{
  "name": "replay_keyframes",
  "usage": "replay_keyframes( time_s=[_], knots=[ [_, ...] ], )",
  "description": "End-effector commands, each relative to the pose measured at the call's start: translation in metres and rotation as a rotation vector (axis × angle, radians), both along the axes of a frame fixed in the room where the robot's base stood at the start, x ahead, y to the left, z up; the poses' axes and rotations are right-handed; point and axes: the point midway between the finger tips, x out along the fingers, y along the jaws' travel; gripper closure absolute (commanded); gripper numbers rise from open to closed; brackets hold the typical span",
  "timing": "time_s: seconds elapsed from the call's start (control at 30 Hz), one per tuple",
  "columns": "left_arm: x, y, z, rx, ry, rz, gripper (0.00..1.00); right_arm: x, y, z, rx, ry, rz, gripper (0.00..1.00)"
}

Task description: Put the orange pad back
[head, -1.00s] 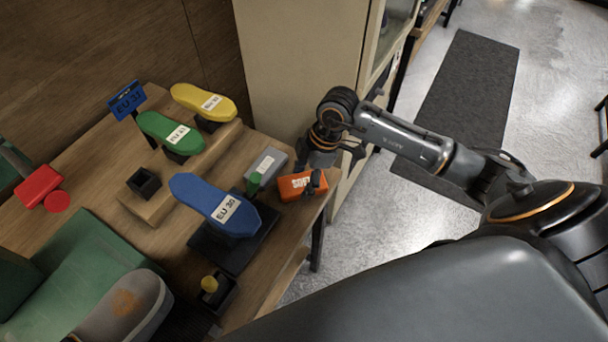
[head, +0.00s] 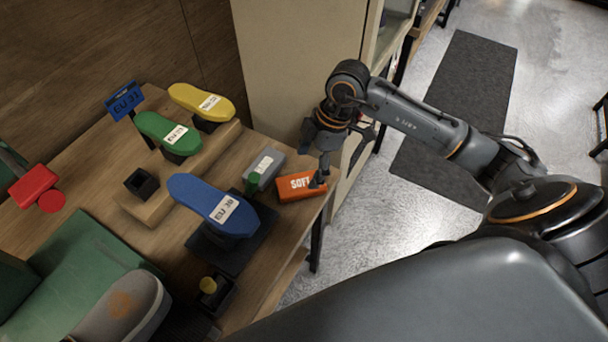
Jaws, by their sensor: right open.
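The orange pad (head: 300,187), marked "SOFT", lies flat at the right end of the wooden table, beside a grey block (head: 265,168) with a white label. My right gripper (head: 342,168) is open and points down just above and behind the pad's right end. One dark finger overlaps the pad's right end in the picture; I cannot tell whether it touches. No object shows between the fingers. My left gripper is not in view.
A blue "EU 39" sole form (head: 205,202) on a black base stands left of the pad, with a small green peg (head: 254,183) between. Green (head: 160,128) and yellow (head: 190,95) forms stand behind. A grey shoe (head: 120,308) is at the lower left.

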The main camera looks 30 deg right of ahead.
Motion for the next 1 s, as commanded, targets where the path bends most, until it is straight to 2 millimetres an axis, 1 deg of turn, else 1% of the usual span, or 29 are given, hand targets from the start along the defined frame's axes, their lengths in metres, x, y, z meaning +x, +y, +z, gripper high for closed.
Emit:
replay_keyframes(
  time_s=[0.03, 0.1, 0.2, 0.33, 0.5, 1.0],
  knots=[
    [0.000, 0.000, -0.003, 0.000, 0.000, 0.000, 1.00, 0.000, -0.004, 0.011, -0.002, -0.005, 0.000, 0.20],
    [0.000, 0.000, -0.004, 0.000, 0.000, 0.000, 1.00, -0.001, -0.008, 0.025, -0.001, -0.005, -0.001, 0.20],
    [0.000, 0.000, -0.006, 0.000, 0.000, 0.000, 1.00, -0.003, -0.013, 0.042, -0.002, -0.004, 0.000, 0.20],
    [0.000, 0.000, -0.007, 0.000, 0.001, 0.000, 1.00, -0.004, -0.017, 0.057, 0.000, -0.002, -0.001, 0.20],
    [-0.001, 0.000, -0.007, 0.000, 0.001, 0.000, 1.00, -0.006, -0.019, 0.063, -0.001, 0.001, -0.001, 0.20],
    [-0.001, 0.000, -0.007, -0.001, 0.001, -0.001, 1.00, -0.006, -0.017, 0.063, 0.006, 0.000, 0.005, 0.20]
  ],
)
